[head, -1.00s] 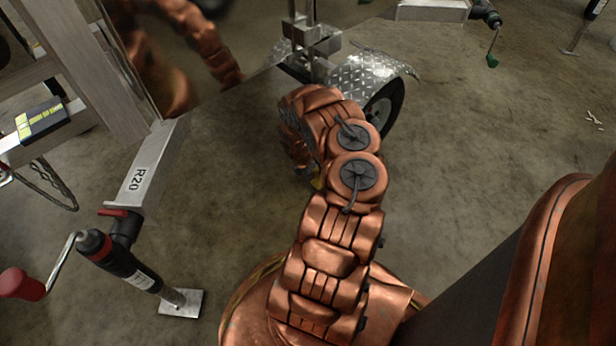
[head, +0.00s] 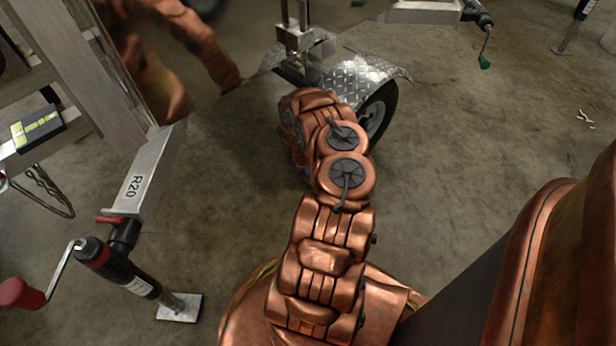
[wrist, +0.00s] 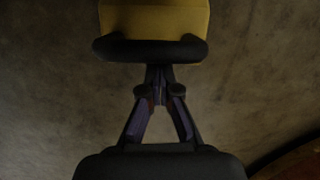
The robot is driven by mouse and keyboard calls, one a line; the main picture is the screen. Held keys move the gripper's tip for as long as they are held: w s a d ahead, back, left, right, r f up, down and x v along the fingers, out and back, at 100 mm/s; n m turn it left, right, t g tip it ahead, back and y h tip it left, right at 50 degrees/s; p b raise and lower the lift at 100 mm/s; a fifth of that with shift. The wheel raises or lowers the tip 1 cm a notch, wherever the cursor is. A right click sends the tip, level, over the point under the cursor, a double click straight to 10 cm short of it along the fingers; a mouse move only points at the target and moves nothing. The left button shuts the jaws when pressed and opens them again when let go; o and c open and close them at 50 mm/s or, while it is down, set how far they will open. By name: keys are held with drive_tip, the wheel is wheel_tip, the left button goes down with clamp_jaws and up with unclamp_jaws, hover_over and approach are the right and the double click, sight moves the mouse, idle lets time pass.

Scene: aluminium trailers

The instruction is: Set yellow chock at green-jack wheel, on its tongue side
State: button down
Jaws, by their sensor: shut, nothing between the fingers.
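In the wrist view a yellow chock (wrist: 155,18) with a dark rounded bar along its near edge lies at the top, cut off by the frame. My gripper (wrist: 158,84) is shut and empty, its fingertips pointing at the dark bar; I cannot tell if they touch it. In the head view my arm hides the gripper and the chock. A black-tyred wheel (head: 378,114) stands under a diamond-plate fender (head: 362,72), just beyond my arm and partly covered by it. A jack with a green handle (head: 484,61) is at the upper right.
A jack with a red handle (head: 118,264) stands on a foot plate at the lower left, beside the R20 beam (head: 140,185). A yellow-and-black item (head: 37,128) rests on a frame at the left. Concrete floor (head: 490,130) is open right of the wheel.

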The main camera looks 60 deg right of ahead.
drive_tip(key=shift+w+a, duration=0.1)
drive_tip(key=shift+a, duration=0.3)
drive_tip(key=a, duration=0.3)
drive_tip(key=shift+w+a+b, duration=0.1)
drive_tip(key=shift+w+b, duration=0.25)
drive_tip(key=shift+b, duration=0.05)
drive_tip(key=p+v, duration=0.5)
drive_tip(key=v, duration=0.5)
drive_tip(key=c, duration=1.9)
unclamp_jaws()
